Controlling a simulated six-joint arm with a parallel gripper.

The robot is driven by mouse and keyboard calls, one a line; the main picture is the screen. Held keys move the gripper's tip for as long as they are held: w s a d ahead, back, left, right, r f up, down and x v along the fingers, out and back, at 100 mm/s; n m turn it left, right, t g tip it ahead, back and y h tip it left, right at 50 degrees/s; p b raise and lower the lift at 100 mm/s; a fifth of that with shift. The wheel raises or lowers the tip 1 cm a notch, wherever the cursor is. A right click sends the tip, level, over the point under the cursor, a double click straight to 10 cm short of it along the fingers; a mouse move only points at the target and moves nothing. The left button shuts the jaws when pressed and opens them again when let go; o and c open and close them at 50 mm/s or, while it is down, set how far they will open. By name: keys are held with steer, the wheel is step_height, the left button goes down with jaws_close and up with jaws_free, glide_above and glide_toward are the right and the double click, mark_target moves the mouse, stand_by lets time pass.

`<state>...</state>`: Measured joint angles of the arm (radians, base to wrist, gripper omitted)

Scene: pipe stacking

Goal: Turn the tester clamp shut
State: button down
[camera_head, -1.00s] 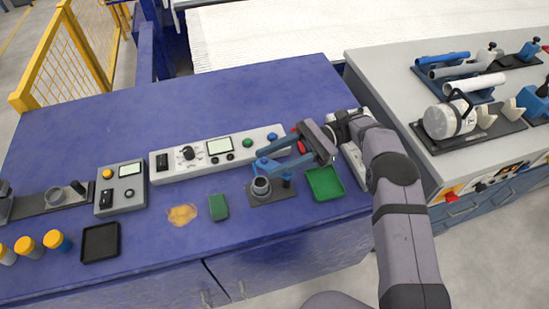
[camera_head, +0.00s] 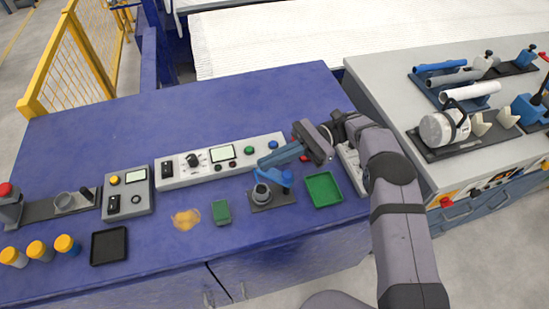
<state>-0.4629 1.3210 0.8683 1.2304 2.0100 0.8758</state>
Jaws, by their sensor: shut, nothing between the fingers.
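The clamp is a blue lever (camera_head: 277,177) on a small dark base plate (camera_head: 284,199) near the front of the blue bench. The lever reaches left from its post towards a grey pipe socket (camera_head: 261,194); whether it presses on the socket is too small to tell. My gripper (camera_head: 264,162) is shut and empty. Its blue-grey fingers point left, just behind and above the lever, and look apart from it, though contact cannot be told for sure.
A long white control panel (camera_head: 180,171) lies behind the clamp. A green tray (camera_head: 323,189) is close on the right, a green block (camera_head: 221,211) on the left. A black tray (camera_head: 108,246) and yellow-capped bottles (camera_head: 67,244) stand far left. The rear bench is clear.

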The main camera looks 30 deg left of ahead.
steer(key=s+a+r+n+t+h+b, duration=0.1)
steer(key=s+a+r+n+h+b, duration=0.25)
steer(key=s, duration=0.55)
steer(key=s+a+r+n+t+h+b, duration=0.25)
steer(key=s+r+n+h, duration=0.2)
steer(key=s, duration=0.45)
steer(key=m+t+h, duration=0.1)
steer(key=t+h, duration=0.2)
steer(key=t, duration=1)
glide_toward(275, 173)
steer(key=s+d+r, duration=0.1)
steer(key=s, duration=0.1)
steer(key=w+a+r+t+y, duration=0.1)
steer(key=w+a+t, duration=0.15)
steer(key=w, duration=0.35)
step_height(275, 173, down, 9)
steer(key=p, duration=0.2)
steer(key=shift+s+d+f+m, duration=0.2)
steer(key=shift+s+d+m, duration=0.1)
steer(key=shift+s+d, duration=0.1)
